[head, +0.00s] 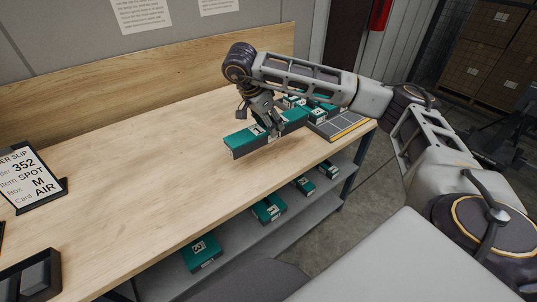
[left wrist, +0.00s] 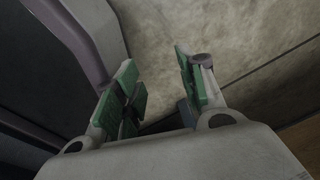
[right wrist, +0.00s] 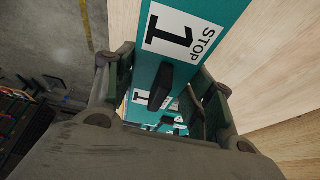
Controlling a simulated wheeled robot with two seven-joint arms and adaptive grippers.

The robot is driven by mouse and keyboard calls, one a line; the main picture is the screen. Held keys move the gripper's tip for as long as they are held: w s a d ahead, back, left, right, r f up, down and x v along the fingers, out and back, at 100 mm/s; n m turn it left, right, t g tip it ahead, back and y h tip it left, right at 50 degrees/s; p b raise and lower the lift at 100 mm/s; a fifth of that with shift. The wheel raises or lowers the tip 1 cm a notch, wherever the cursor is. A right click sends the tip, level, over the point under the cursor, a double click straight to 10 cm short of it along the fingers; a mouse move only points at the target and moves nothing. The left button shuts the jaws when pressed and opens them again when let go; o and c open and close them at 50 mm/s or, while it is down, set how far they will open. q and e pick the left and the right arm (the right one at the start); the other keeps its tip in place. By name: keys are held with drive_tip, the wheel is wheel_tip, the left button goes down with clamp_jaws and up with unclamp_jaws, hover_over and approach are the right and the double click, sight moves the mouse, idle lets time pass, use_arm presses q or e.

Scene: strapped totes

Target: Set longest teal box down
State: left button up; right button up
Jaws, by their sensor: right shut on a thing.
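The long teal box (head: 249,139) is held by my right gripper (head: 273,123) over the wooden table in the head view. The gripper is shut on it near its middle. I cannot tell whether the box touches the tabletop. In the right wrist view the box (right wrist: 205,12) runs between the fingers (right wrist: 165,90) and carries a white label reading "STOP 1". My left gripper (left wrist: 165,90) shows only in the left wrist view. Its fingers are apart with nothing between them, above a grey floor.
The wooden table (head: 120,160) has wide clear room left of the box. Several teal boxes (head: 318,112) stand by a grey pad (head: 340,124) at its right end. More teal boxes (head: 202,252) lie on the lower shelf. An order slip stand (head: 30,180) is at the left.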

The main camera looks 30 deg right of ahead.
sight(269, 138)
drive_tip(key=shift+f, duration=0.65)
wheel_tip(269, 138, down, 4)
drive_tip(key=shift+f, duration=2.2)
use_arm(q)
drive_tip(key=shift+w+d, duration=0.15)
drive_tip(key=shift+w, duration=0.2)
drive_tip(key=shift+w+d, duration=0.1)
drive_tip(key=shift+w, duration=0.3)
use_arm(e)
drive_tip(key=shift+f, duration=0.1)
